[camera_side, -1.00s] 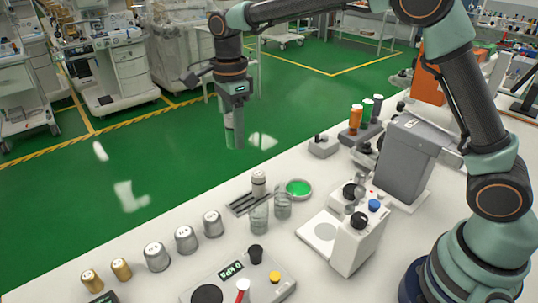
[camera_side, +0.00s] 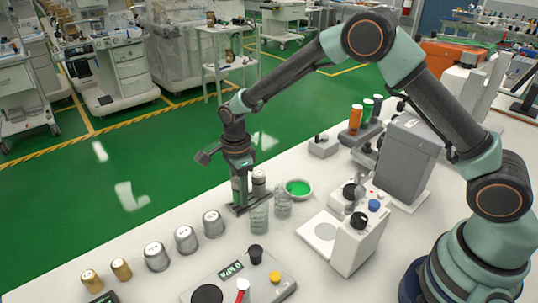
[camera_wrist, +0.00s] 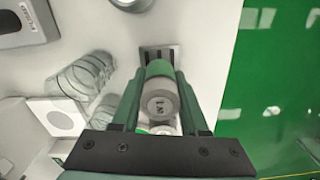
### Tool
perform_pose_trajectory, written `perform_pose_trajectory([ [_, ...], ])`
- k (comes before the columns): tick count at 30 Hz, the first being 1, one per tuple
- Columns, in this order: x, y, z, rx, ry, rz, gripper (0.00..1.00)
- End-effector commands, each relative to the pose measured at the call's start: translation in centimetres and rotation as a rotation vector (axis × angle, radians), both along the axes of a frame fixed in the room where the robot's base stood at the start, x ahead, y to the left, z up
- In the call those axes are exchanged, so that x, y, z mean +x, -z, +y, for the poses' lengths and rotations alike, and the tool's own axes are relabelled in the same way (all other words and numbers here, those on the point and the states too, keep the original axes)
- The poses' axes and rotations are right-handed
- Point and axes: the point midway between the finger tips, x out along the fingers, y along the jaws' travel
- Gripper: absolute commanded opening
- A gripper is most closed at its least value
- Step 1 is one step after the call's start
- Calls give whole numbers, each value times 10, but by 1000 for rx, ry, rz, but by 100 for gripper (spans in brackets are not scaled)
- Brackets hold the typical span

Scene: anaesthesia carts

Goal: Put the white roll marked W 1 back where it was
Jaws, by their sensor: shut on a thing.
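The white roll marked W 1 (camera_wrist: 160,100) is between the two fingers of my gripper (camera_wrist: 160,95), its marked end facing the wrist camera. In the side view, my gripper (camera_side: 240,200) is shut on it and points down at the left part of the dark slotted rack (camera_side: 234,211). The roll looks upright. Whether its lower end touches the rack is hidden by the fingers. The rack (camera_wrist: 147,55) also shows past the roll in the wrist view. A second pale roll (camera_side: 259,181) stands just right of my gripper, close to it.
Two clear glass beakers (camera_side: 259,217) stand close in front of the rack. A dish of green stuff (camera_side: 298,188) is to the right. Several grey metal weights (camera_side: 186,239) line the table's left side. The green floor lies beyond the table edge.

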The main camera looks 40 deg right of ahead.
Motion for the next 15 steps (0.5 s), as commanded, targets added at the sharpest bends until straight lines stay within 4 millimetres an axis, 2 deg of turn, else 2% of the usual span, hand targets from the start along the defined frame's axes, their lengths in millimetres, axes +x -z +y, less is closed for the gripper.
perform_pose_trajectory([
  [3, 0, 13, 0, 0, 0, 0, 0],
  [14, 0, 16, 0, 0, 0, 0, 0],
  [15, 0, 15, 0, 0, 0, -1, 59],
])
